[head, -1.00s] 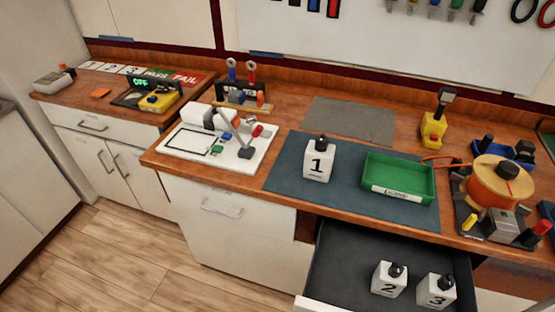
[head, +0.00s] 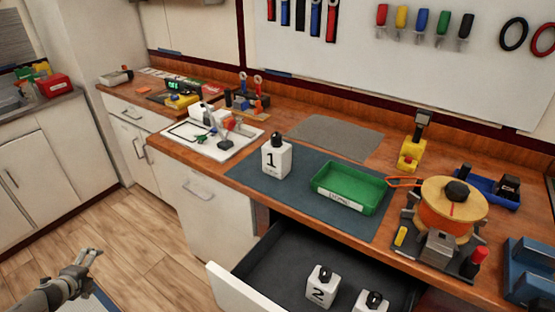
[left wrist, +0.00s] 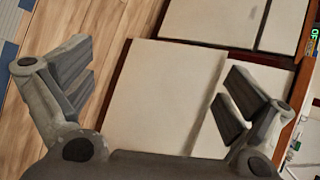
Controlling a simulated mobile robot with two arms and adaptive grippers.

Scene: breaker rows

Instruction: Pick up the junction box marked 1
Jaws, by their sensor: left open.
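The junction box marked 1 (head: 277,158) is a white block with a black knob on top. It stands upright on the dark blue-green mat (head: 245,172) on the counter, left of the green tray. My left gripper (head: 88,258) is at the lower left of the head view, low over the floor and well apart from the box. In the left wrist view its fingers (left wrist: 155,85) are spread and empty, with cabinet fronts beyond them. The box is not in the left wrist view. My right gripper is not in view.
The green tray (head: 350,188) is right of the box. Below, an open drawer (head: 262,262) juts out, holding boxes marked 2 (head: 320,288) and 3 (head: 370,301). An orange spool (head: 452,208) stands right. A white board (head: 208,146) lies left of the mat.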

